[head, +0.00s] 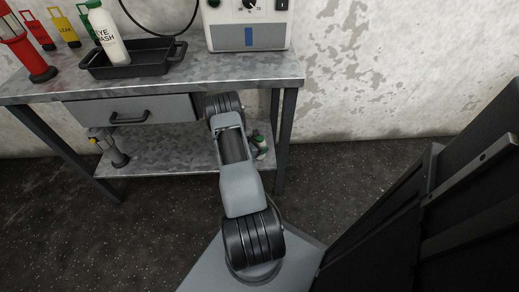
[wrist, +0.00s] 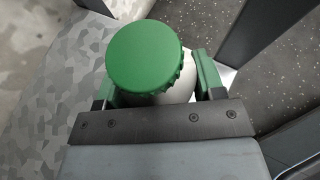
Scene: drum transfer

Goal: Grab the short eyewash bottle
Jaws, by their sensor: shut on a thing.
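The short eyewash bottle, white with a ribbed green cap (wrist: 145,57), fills the middle of the wrist view. In the head view the bottle (head: 261,146) shows beside my arm, at the right end of the table's lower shelf. My gripper (wrist: 158,84) is shut on the bottle, with one green-sided finger on each side of it below the cap. In the head view my arm mostly hides the gripper. Whether the bottle's base touches the shelf cannot be told.
A taller eyewash bottle (head: 107,36) stands in a black tray (head: 150,62) on the metal tabletop (head: 240,70). A drawer (head: 150,110) and table legs are close to my arm. A yellow-and-grey device (head: 108,147) is on the shelf's left. A dark panel (head: 460,190) rises at right.

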